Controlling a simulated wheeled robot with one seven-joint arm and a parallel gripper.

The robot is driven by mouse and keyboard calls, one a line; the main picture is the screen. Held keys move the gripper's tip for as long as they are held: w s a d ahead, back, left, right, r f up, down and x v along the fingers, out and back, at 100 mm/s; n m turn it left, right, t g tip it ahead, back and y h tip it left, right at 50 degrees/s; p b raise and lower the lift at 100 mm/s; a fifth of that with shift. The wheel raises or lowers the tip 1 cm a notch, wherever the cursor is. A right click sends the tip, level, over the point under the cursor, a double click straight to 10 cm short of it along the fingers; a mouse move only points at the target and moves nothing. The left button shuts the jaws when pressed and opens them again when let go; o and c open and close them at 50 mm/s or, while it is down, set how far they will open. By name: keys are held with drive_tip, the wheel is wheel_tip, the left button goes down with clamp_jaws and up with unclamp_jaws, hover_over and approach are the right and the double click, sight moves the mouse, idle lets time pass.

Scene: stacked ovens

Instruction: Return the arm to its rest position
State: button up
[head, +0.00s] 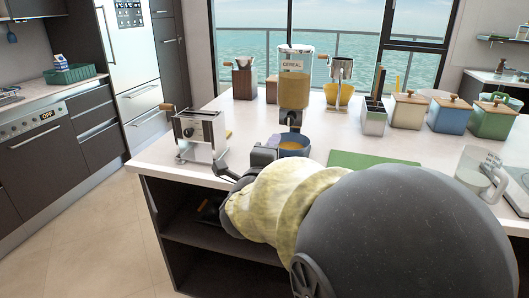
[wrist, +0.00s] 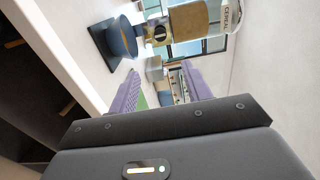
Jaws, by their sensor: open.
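My gripper (head: 274,142) is at the front edge of the white island counter, just left of a blue bowl (head: 293,151) in the head view. In the wrist view my gripper (wrist: 160,84) has its two purple fingers apart, with nothing between them. The bowl (wrist: 123,42) shows beyond the fingers in the wrist view, on a dark base under the cereal dispenser. The bowl holds something brownish in the head view. My arm reaches forward from the lower right and hides part of the counter front.
The cereal dispenser (head: 293,88) stands behind the bowl. A metal hand-cranked machine (head: 199,130) stands left of my gripper. A green board (head: 362,159), canisters (head: 449,114) and a glass jug (head: 476,170) are to the right. Open dark shelves lie below the counter. The floor at left is clear.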

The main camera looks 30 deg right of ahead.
idle(0.5)
drive_tip(key=w+a+f+n+y, duration=0.4)
drive_tip(key=a+f+n+y, duration=0.6)
drive_tip(key=a+f+n, duration=0.3)
drive_tip(key=s+a+f+n+g+y, duration=0.2)
drive_tip(key=s+a+f+n+g, duration=0.2)
drive_tip(key=s+f+n, duration=0.25)
drive_tip(key=s+a+f+n+g+y, duration=0.2)
drive_tip(key=s+a+f+n+g, duration=0.1)
drive_tip(key=s+f+n+g, duration=0.4)
wheel_tip(320, 180, up, 28)
drive_tip(key=w+n+t+p, duration=0.1)
drive_tip(key=t+p, duration=0.1)
drive_tip(key=p, duration=2.4)
drive_tip(key=shift+w+a+f+p, duration=0.15)
drive_tip(key=shift+w+f+p, duration=0.05)
drive_tip(key=shift+p, duration=0.2)
drive_tip(key=shift+n, duration=0.25)
